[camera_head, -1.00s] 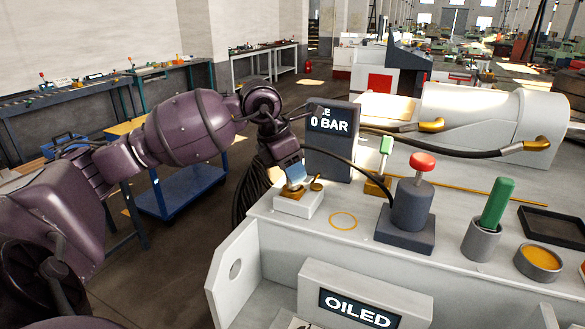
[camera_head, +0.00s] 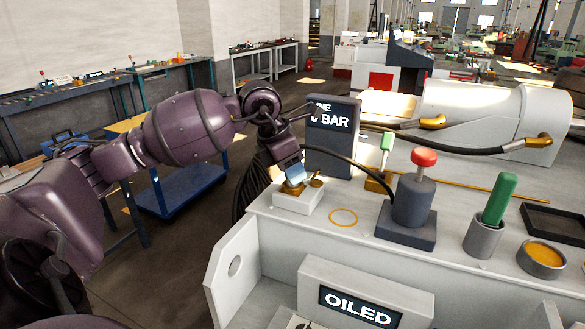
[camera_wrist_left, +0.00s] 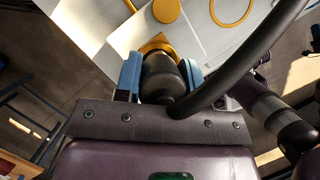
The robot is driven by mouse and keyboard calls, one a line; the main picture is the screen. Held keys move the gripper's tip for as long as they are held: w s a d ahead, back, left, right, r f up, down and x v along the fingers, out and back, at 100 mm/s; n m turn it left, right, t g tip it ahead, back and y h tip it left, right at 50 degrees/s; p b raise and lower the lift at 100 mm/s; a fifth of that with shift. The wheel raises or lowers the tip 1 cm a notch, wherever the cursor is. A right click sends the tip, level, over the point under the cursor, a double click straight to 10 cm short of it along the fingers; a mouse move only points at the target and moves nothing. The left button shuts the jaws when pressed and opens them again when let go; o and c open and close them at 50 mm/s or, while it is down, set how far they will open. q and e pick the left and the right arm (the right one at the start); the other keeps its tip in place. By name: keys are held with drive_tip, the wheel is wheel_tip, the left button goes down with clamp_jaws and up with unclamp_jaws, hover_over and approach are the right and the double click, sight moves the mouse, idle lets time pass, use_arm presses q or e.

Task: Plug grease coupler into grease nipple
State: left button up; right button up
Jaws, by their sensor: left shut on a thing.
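My left gripper (camera_head: 291,170) is shut on the grease coupler, above the white block at the bench's left corner. In the left wrist view the dark cylindrical coupler (camera_wrist_left: 160,76) sits between the two blue finger pads, with its black hose (camera_wrist_left: 235,62) curving off to the upper right. A brass fitting (camera_wrist_left: 157,44), likely the grease nipple's base, shows just past the coupler's end. In the head view brass (camera_head: 292,189) shows on the white block (camera_head: 297,203) under the fingers. The nipple's tip is hidden, so I cannot tell whether the coupler is seated on it. My right gripper is out of view.
A round brass piece (camera_head: 316,182) stands beside the fitting. The dark display (camera_head: 333,145) reads 0 BAR, partly covered by my wrist. A dark pump with a red knob (camera_head: 424,157), a green-handled tool (camera_head: 497,199) and an OILED sign (camera_head: 357,306) are to the right.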

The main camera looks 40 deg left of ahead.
use_arm(q)
drive_tip(key=o, duration=1)
drive_tip(key=shift+o, duration=0.2)
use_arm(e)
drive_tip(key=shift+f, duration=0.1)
use_arm(q)
drive_tip(key=shift+f, duration=0.1)
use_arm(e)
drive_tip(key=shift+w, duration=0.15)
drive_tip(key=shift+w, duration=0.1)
use_arm(q)
drive_tip(key=shift+s+a+r, duration=0.1)
drive_tip(key=shift+s+r, duration=0.05)
drive_tip(key=shift+r, duration=0.3)
drive_tip(key=v, duration=1)
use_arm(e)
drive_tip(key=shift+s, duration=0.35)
